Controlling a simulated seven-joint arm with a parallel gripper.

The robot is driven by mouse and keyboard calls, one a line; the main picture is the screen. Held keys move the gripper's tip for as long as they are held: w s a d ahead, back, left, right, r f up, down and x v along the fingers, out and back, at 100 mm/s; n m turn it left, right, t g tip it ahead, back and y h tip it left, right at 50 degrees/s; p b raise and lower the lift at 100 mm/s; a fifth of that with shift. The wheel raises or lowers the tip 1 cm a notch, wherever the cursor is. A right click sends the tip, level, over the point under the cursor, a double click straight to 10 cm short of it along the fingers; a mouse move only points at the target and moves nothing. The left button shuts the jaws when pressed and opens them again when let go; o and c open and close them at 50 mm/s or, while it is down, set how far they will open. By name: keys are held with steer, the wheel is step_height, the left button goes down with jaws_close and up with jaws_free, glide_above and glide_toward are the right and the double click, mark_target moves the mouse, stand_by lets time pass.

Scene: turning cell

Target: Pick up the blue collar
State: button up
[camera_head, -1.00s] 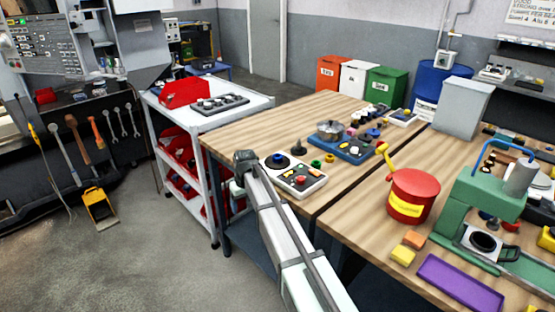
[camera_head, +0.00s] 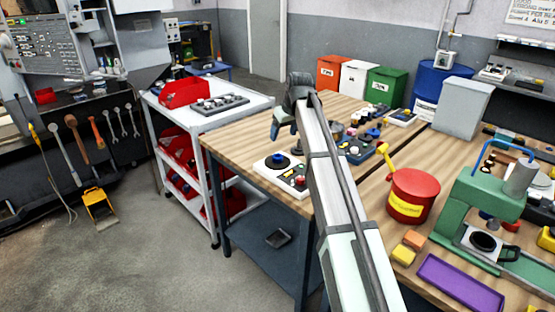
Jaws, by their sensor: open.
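A small blue ring-like piece (camera_head: 374,132), which looks like the blue collar, sits among other small coloured parts at the back of the blue tray (camera_head: 354,157) on the wooden bench. It is too small to make out fully. My gripper (camera_head: 279,130) hangs open above the bench's left part, to the left of that piece and apart from it. It appears empty. Below it lies a white panel (camera_head: 262,170) with a dark round disc (camera_head: 278,161). My arm hides the panel's right side and the left part of the blue tray.
A red can (camera_head: 413,190) with a yellow handle stands right of my arm. Orange and yellow blocks (camera_head: 403,255), a purple tray (camera_head: 460,283) and a green press (camera_head: 482,205) are at the right. A white cart (camera_head: 205,115) stands left. Orange, white and green bins (camera_head: 386,88) stand behind.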

glide_above(277, 158)
steer(key=d, duration=0.1)
steer(key=f, duration=0.6)
steer(key=shift+s+f, duration=0.3)
steer(key=shift+s, duration=0.05)
steer(key=shift+d+x, duration=0.15)
steer(key=shift+x, duration=1.1)
steer(key=shift+d+x, duration=0.1)
steer(key=shift+x, duration=1.2)
steer(key=c, duration=1.2)
steer(key=shift+c, duration=0.2)
